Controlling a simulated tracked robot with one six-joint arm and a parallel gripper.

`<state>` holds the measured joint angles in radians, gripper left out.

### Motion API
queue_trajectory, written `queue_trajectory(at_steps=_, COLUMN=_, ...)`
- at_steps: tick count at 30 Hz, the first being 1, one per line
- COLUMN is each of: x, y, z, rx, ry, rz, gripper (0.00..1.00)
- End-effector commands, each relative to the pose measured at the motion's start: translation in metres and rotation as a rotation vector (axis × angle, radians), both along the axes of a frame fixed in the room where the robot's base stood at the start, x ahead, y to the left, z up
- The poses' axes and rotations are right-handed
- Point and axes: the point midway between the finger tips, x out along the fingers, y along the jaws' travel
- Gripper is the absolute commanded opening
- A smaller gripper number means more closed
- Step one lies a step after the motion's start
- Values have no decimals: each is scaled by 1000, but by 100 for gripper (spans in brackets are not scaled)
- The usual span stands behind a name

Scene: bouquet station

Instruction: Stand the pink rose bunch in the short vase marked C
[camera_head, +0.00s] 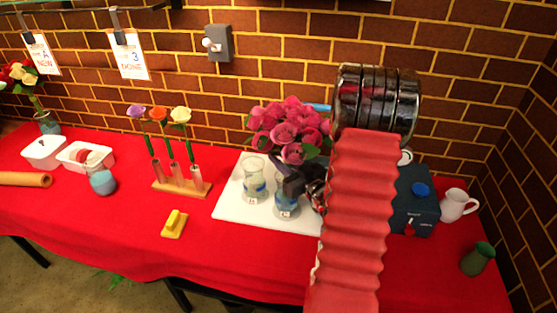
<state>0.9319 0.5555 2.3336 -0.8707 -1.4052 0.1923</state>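The pink rose bunch (290,127) is upright, its blooms above the white board at the middle of the table. Its stems are mostly hidden by my gripper (292,184) and the front vase. My gripper is dark, comes in from the right, and is just below the blooms at the front vase's top. Whether its fingers are shut on the stems is unclear. Two short clear glass vases stand on the board: a back left one (254,184) and a front right one (287,208). Both seem to hold bluish water. Their small labels are too small to read.
My red arm covers the white board's (233,208) right side. A dark blue box (414,205), white jug (456,205) and green vase (477,259) are right. A wooden flower rack (183,187), yellow block (174,224) and white tubs (45,151) are left.

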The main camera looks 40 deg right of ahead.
Motion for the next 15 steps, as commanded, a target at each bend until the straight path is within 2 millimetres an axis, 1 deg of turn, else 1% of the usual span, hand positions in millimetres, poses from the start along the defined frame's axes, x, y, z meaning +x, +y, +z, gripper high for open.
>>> queue_trajectory(at_steps=15, x=0, y=0, z=-3, rx=-1, ry=-1, rz=0, gripper=0)
